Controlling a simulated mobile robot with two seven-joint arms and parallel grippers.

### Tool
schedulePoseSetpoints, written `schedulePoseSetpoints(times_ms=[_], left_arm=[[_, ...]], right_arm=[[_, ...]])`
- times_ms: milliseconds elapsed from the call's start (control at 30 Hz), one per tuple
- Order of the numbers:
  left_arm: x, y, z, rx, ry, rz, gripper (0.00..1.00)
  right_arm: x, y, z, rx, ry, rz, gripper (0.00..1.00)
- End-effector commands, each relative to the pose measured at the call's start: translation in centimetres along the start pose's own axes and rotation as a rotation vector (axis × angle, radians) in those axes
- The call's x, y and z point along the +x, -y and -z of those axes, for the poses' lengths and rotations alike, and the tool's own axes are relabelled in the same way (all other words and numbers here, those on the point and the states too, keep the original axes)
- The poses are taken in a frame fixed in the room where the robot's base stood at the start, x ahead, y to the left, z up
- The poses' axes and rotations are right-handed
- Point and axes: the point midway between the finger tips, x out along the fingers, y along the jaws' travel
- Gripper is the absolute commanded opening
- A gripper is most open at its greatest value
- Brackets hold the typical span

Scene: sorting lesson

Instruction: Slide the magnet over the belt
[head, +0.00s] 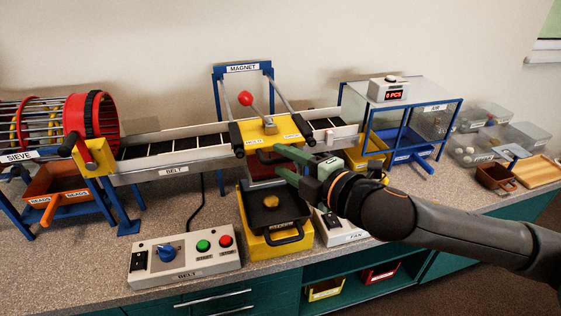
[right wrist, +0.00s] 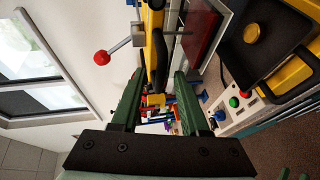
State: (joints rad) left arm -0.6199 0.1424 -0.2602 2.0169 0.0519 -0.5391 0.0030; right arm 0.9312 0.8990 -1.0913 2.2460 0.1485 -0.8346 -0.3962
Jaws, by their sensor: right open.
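The magnet is a yellow carriage (head: 263,132) with a red-knobbed lever (head: 246,98), sitting across the belt (head: 172,148) on rails under a blue frame labelled MAGNET (head: 243,69). My right gripper (head: 277,160) is open at the carriage's front side, above the pan. In the right wrist view, my two green fingers (right wrist: 160,78) point toward the yellow carriage edge (right wrist: 155,28) and a black grip, which show ahead and between them. Contact cannot be told. The lever's red knob (right wrist: 101,57) shows to the left there. My left gripper is not in view.
A dark pan (head: 270,213) on a yellow stand is in front of the magnet. A BELT control box (head: 184,258) stands front left. The red sieve drum (head: 88,118) is at left; a blue-framed AIR chamber (head: 425,118) and clear bins (head: 478,148) are at right.

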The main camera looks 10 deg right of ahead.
Motion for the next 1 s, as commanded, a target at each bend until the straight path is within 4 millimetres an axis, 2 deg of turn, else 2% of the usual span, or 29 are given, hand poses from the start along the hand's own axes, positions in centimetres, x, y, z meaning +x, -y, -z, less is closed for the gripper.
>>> schedulePoseSetpoints(times_ms=[200, 500, 900, 1000], left_arm=[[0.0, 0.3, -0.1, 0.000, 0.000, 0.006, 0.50], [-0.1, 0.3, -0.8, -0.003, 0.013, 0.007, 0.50], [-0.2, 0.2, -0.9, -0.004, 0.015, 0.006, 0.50], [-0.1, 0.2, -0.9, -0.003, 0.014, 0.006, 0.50]], right_arm=[[1.5, 0.0, 0.0, 0.000, 0.000, -0.001, 0.45], [1.6, 0.0, 0.0, -0.001, 0.001, 0.000, 0.44], [1.6, 0.0, 0.0, -0.001, 0.001, 0.000, 0.00], [1.6, 0.0, 0.0, 0.000, 0.001, 0.000, 0.00]])
